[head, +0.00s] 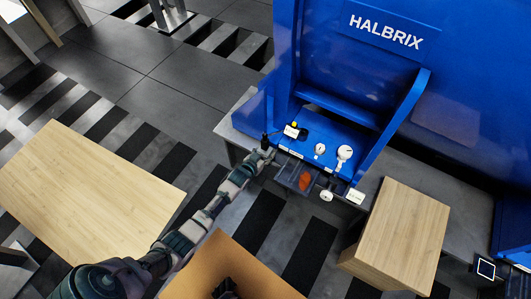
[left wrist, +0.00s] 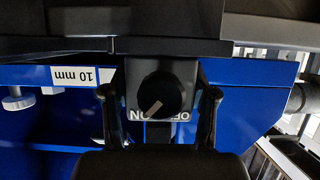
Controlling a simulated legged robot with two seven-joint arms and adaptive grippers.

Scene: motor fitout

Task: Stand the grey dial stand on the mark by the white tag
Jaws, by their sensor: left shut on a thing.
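My left gripper (head: 264,158) is at the left front of the blue machine. In the left wrist view its two fingers (left wrist: 160,108) flank a black rotary knob (left wrist: 160,95) on a dark block with ON/OFF lettering; the exact contact is hard to see. I cannot tell which belongs to the grey dial stand.
A dark tray (head: 296,174) with an orange thing (head: 305,181) sits between gripper and front dial. A wooden block (head: 400,235) stands right, a wooden table (head: 85,190) left. A "10 mm" label (left wrist: 76,76) shows in the left wrist view.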

